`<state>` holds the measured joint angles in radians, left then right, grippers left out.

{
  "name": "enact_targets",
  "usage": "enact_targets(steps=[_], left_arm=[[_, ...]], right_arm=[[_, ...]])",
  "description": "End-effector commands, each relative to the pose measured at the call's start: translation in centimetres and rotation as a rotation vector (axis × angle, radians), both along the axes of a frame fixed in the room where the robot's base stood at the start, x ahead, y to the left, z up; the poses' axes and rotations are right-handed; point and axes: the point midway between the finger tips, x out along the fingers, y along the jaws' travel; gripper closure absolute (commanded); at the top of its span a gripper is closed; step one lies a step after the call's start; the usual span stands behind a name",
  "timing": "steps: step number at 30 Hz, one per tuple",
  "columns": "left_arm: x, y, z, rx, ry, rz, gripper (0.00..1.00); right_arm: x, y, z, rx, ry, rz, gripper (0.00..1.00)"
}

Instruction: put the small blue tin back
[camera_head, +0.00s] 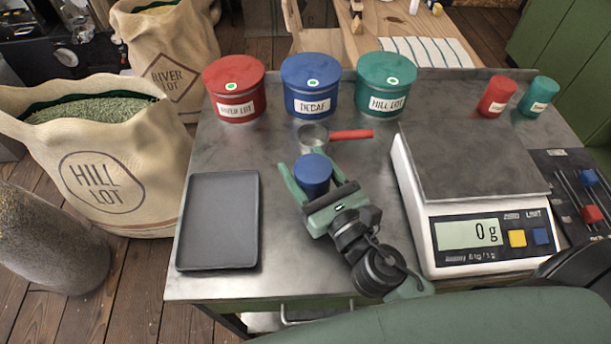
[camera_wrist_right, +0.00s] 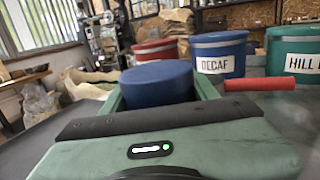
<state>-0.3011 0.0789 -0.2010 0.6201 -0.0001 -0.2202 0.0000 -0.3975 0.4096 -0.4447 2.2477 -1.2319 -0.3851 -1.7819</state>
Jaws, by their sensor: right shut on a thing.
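The small blue tin (camera_head: 313,172) is between the fingers of my right gripper (camera_head: 306,170), which is shut on it over the middle of the metal table. In the right wrist view the tin (camera_wrist_right: 157,82) stands upright between the green fingers. I cannot tell whether it touches the table. A small red tin (camera_head: 497,96) and a small green tin (camera_head: 538,97) stand side by side at the table's back right. My left gripper is not in view.
Large red (camera_head: 235,88), blue DECAF (camera_head: 310,85) and green HILL LOT (camera_head: 383,83) canisters line the back. A scoop with a red handle (camera_head: 351,134) lies just behind the gripper. A dark tray (camera_head: 218,220) lies left; a scale (camera_head: 470,190) reading 0 g stands right.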

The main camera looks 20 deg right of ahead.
Motion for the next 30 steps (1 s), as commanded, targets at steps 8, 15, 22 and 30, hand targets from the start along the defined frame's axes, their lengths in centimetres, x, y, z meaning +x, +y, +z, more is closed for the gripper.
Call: enact_targets(steps=[8, 15, 22, 30], left_arm=[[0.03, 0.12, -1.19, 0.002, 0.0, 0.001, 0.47], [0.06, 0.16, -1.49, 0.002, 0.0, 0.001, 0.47], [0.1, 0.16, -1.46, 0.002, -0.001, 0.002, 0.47], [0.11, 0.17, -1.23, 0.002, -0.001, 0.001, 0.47]], right_arm=[[0.01, 0.02, -1.81, 0.0, -0.001, 0.0, 0.98], [0.01, 0.01, -2.15, 0.0, -0.001, 0.0, 0.98], [0.0, 0.01, -2.19, 0.0, 0.0, 0.0, 0.19], [0.01, 0.01, -1.92, 0.0, 0.0, 0.0, 0.19]])
